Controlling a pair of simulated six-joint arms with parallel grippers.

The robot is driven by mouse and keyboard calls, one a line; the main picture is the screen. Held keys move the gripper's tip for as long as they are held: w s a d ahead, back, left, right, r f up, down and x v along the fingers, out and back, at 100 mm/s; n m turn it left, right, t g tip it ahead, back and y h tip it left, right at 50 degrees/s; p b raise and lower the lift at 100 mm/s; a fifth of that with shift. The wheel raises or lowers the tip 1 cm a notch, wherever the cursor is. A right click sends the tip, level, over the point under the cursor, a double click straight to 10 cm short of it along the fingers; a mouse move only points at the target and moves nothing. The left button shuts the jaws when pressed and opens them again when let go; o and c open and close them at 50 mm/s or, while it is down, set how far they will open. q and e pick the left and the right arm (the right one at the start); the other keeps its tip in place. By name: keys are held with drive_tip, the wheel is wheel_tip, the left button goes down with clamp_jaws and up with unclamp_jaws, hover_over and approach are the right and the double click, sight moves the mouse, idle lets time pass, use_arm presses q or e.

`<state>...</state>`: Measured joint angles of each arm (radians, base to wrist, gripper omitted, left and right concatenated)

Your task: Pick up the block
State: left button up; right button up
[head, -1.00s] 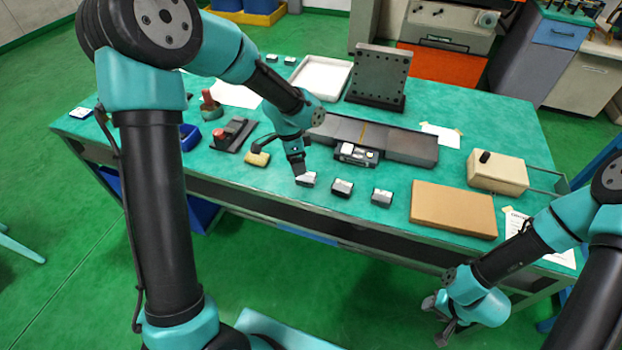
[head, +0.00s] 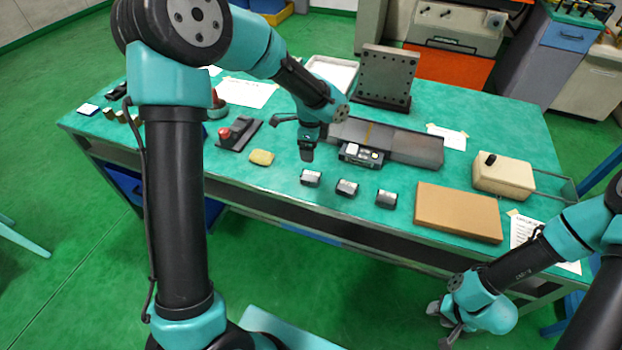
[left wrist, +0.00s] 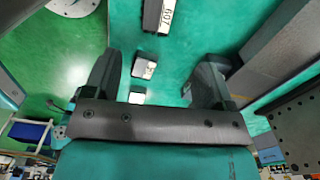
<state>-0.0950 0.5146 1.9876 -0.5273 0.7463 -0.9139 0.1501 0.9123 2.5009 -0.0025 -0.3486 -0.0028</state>
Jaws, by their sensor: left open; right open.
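Several small grey metal blocks stand in a row near the table's front edge in the head view: a left block (head: 311,178), a middle block (head: 347,188) and a right block (head: 386,198). My left gripper (head: 306,153) hangs just behind and above the left block, apart from it. In the left wrist view, its fingers (left wrist: 155,82) are spread and empty. Small blocks show between and beyond them (left wrist: 143,68), and a larger-looking labelled block (left wrist: 158,15) lies at the top. My right gripper (head: 443,324) is open and empty, low in front of the table.
A dark flat plate (head: 412,150) and a small boxed device (head: 360,154) lie behind the blocks. A brown slab (head: 458,212) is to the right, with a cream box (head: 503,174) behind it. A yellow sponge (head: 262,157) lies left of my left gripper.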

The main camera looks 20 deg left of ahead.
use_arm(q)
hover_over(311, 176)
wheel_tip(311, 176, down, 8)
drive_tip(key=shift+w+r, duration=0.1)
drive_tip(key=shift+r, duration=0.05)
drive_tip(key=shift+f, duration=2.6)
drive_tip(key=c, duration=1.3)
drive_tip(key=shift+r, duration=0.15)
drive_tip(key=shift+c, duration=0.2)
